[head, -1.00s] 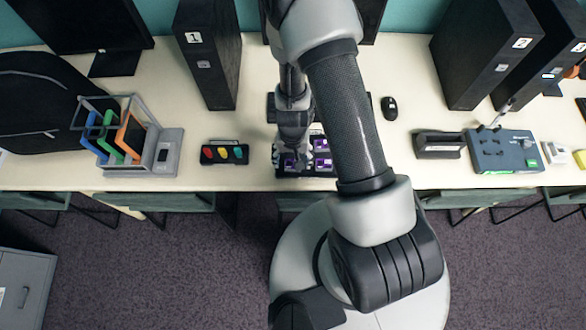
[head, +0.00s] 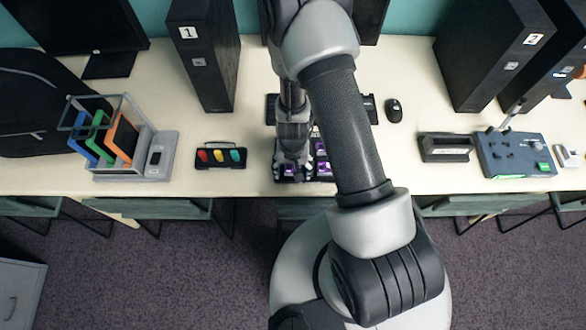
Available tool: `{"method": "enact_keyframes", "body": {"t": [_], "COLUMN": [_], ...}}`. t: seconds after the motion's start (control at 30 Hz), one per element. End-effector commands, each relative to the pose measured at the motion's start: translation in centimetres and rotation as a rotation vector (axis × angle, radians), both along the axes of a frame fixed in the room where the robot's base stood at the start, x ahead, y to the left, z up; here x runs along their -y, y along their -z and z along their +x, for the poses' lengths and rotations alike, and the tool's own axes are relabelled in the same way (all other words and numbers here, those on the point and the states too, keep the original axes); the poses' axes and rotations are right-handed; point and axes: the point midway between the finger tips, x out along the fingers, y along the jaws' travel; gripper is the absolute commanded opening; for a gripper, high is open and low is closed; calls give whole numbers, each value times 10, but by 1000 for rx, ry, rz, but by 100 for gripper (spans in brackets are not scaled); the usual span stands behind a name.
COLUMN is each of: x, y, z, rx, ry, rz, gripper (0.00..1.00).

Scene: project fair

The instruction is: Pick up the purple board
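Purple boards (head: 321,168) sit in a dark tray (head: 327,179) on the table, partly hidden behind my arm. Another purple patch (head: 289,169) shows under my gripper (head: 291,160). My gripper points down over the left part of this tray. Its fingertips are too small and too covered to tell whether they are open or shut, or whether they touch a board.
A rack with blue, green and orange panels (head: 122,137) stands at the left. A box with coloured buttons (head: 220,157) lies left of the tray. A mouse (head: 394,110), a black holder (head: 446,148) and a blue-grey control box (head: 515,154) are to the right. Tall black towers (head: 203,55) stand behind.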

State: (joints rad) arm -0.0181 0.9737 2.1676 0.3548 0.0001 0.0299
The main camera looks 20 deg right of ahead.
Motion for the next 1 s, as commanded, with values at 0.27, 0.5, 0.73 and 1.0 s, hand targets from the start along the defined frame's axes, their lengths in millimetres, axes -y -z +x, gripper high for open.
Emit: {"method": "enact_keyframes", "body": {"t": [0.27,0.5,0.73,1.0], "x": [0,0,0,0], "y": [0,0,0,-2], "z": [0,0,0,0], "rx": [0,0,0,0], "ry": [0,0,0,0], "rz": [0,0,0,0], "gripper": [48,32,24,24]}}
